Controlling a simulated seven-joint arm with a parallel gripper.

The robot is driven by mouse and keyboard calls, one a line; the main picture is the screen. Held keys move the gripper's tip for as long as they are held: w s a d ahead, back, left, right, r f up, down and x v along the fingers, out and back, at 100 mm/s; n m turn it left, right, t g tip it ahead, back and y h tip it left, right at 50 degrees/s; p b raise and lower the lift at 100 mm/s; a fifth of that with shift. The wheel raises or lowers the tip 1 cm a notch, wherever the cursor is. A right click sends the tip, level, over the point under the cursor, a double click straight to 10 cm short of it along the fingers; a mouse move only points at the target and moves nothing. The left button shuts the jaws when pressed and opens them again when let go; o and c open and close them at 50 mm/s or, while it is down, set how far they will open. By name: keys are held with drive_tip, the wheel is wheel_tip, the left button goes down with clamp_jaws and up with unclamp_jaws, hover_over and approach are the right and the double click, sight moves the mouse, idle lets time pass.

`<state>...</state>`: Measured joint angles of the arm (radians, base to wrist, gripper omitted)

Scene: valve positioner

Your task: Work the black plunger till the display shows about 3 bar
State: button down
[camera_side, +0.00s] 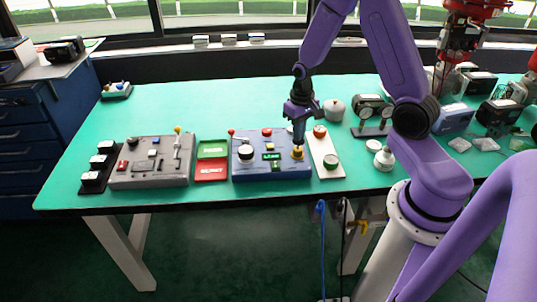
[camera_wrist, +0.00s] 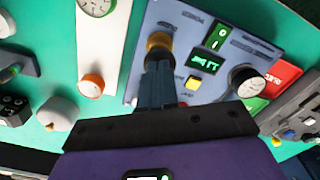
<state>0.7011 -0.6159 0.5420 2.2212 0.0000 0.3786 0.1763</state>
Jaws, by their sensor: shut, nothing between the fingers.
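The blue valve panel (camera_side: 240,172) lies on the green table; it also fills the upper middle of the wrist view (camera_wrist: 180,20). My gripper (camera_side: 298,143) points down at the panel's right end, fingers shut. In the wrist view my gripper (camera_wrist: 157,66) has its fingertips at a brass-coloured collar (camera_wrist: 159,40), which also shows in the side view (camera_side: 298,154). The black plunger is not clearly visible; the fingers may hide it. I cannot tell whether the fingertips touch. The display (camera_wrist: 206,62) shows green characters I cannot read; it also appears small in the side view (camera_side: 271,156).
On the panel are a black knob or gauge (camera_wrist: 246,80), a yellow button (camera_wrist: 193,83) and a green switch (camera_wrist: 217,35). A white board (camera_side: 325,158) with round fittings stands close on the right. Red and green plates (camera_side: 211,170) and a grey panel (camera_side: 152,178) lie left.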

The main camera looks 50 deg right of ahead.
drive_tip(key=shift+f, duration=0.95)
drive_tip(key=shift+r, duration=1.7)
drive_tip(key=shift+f, duration=0.1)
drive_tip(key=shift+f, duration=1.4)
idle(0.9)
drive_tip(key=shift+r, duration=1.5)
drive_tip(key=shift+r, duration=2.55)
